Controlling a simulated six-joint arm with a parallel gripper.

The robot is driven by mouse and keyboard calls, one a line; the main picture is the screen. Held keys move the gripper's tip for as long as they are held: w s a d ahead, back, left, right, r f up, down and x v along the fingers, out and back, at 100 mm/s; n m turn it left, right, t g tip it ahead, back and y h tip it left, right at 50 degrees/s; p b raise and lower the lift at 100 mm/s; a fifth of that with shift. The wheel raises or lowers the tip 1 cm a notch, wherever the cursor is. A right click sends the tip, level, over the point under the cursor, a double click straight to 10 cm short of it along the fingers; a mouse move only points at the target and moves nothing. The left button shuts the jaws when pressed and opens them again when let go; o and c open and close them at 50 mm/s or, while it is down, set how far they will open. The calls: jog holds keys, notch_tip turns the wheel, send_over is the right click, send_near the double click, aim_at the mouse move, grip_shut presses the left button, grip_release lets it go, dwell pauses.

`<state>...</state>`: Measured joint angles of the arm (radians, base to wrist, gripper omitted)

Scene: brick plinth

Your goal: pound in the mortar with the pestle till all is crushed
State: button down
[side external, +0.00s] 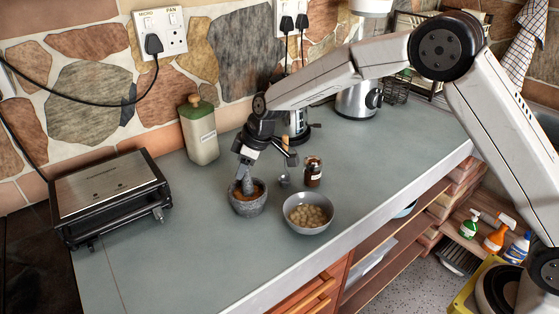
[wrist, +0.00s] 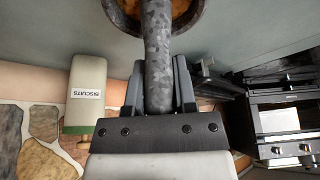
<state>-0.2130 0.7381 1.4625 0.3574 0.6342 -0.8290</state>
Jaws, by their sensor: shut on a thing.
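A dark grey stone mortar (side external: 247,205) stands on the grey worktop, with brownish-orange matter (side external: 257,191) inside it. My gripper (side external: 246,158) is above the mortar and shut on a grey stone pestle (side external: 248,182), whose lower end reaches into the mortar. In the wrist view the pestle (wrist: 157,60) runs between the two fingers (wrist: 159,85) towards the mortar (wrist: 122,18). The matter in the mortar (wrist: 181,8) shows only in part there. How finely it is crushed cannot be told, and the pestle's tip is hidden.
A grey bowl of pale lumps (side external: 307,222) stands close right of the mortar. Behind it are a small labelled jar (side external: 313,172) and a spoon (side external: 284,178). A biscuits canister (side external: 198,135) and a grill (side external: 108,192) stand left. Worktop in front is clear to its edge.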

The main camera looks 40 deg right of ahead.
jog(key=shift+r, duration=0.15)
jog(key=shift+r, duration=3.3)
